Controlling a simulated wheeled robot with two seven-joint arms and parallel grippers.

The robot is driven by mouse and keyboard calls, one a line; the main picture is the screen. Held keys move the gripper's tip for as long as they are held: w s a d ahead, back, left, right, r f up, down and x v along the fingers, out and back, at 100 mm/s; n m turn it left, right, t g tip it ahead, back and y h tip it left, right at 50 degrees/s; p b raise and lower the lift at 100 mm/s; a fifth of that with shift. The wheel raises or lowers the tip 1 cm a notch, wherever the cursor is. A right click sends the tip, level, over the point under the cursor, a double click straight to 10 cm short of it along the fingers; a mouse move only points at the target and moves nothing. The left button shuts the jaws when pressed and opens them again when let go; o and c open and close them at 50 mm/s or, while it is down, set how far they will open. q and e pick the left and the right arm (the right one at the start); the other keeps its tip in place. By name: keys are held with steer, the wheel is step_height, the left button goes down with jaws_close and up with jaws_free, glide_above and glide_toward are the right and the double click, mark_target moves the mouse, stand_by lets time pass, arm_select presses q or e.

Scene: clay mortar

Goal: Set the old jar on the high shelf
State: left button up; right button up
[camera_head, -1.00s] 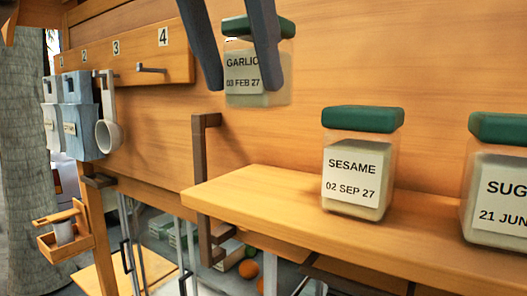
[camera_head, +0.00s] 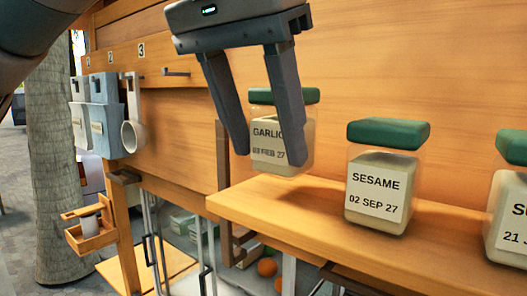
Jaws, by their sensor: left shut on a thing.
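The garlic jar (camera_head: 268,143), labelled 03 FEB 27, has a green lid and clear sides. My left gripper (camera_head: 268,158) comes down from the top and is shut on this jar, with a finger at either side. The jar is upright at the left end of the wooden shelf (camera_head: 262,205). Its base is close to the shelf top; I cannot tell whether it touches. The sesame jar (camera_head: 376,185), labelled 02 SEP 27, stands on the shelf to its right. A third jar (camera_head: 510,205), cut off by the right edge, reads "21 J". My right gripper is not in view.
A brown upright bracket (camera_head: 223,185) stands at the shelf's left end. A small wooden box (camera_head: 92,235) sits lower left. Orange fruit (camera_head: 267,267) lies below the shelf.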

arm_select(q)
steer(key=shift+f+p, duration=0.35)
steer(key=shift+f, duration=0.95)
steer(key=shift+f, duration=0.15)
steer(key=o, duration=1.2)
steer(key=shift+o, duration=0.2)
